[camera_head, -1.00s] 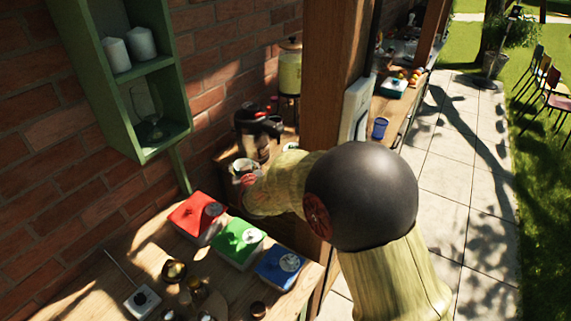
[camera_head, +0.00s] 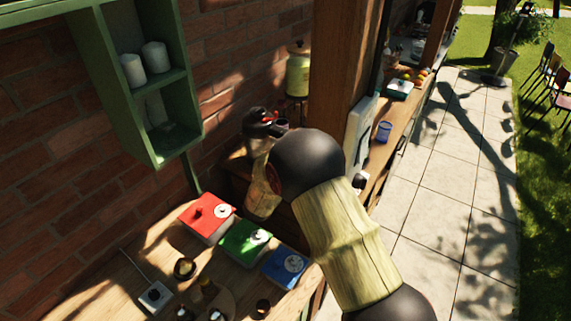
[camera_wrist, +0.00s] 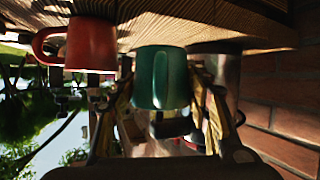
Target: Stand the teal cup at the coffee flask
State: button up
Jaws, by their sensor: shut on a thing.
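The teal cup (camera_wrist: 161,78) is in the middle of the wrist view, which shows the scene upside down. My gripper (camera_wrist: 161,92) is shut on it, with one finger on each side. The coffee flask, with a dark top, stands by the brick wall in the head view (camera_head: 259,124). Its silver body (camera_wrist: 228,75) shows behind and right of the cup in the wrist view. In the head view my arm hides the cup and the flask's lower part. I cannot tell whether the cup touches the wooden surface (camera_wrist: 190,18).
A red mug (camera_wrist: 90,45) stands left of the teal cup in the wrist view. In the head view a wooden post (camera_head: 340,75) rises right of the flask. Red (camera_head: 205,222), green (camera_head: 240,243) and blue (camera_head: 280,268) boxes sit nearer. A green shelf (camera_head: 120,105) hangs left.

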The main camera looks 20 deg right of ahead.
jog(key=w+d, duration=0.2)
jog(key=w, duration=0.1)
jog(key=w+d, duration=0.2)
jog(key=w, duration=0.1)
jog(key=w+d+b, duration=0.1)
jog(key=w+d, duration=0.1)
jog(key=w, duration=0.1)
jog(key=shift+w+d, duration=0.2)
jog(key=shift+d, duration=0.05)
jog(key=shift+f+b, duration=0.65)
jog(key=shift+f, duration=1)
jog(key=shift+f, duration=0.15)
jog(key=o, duration=1)
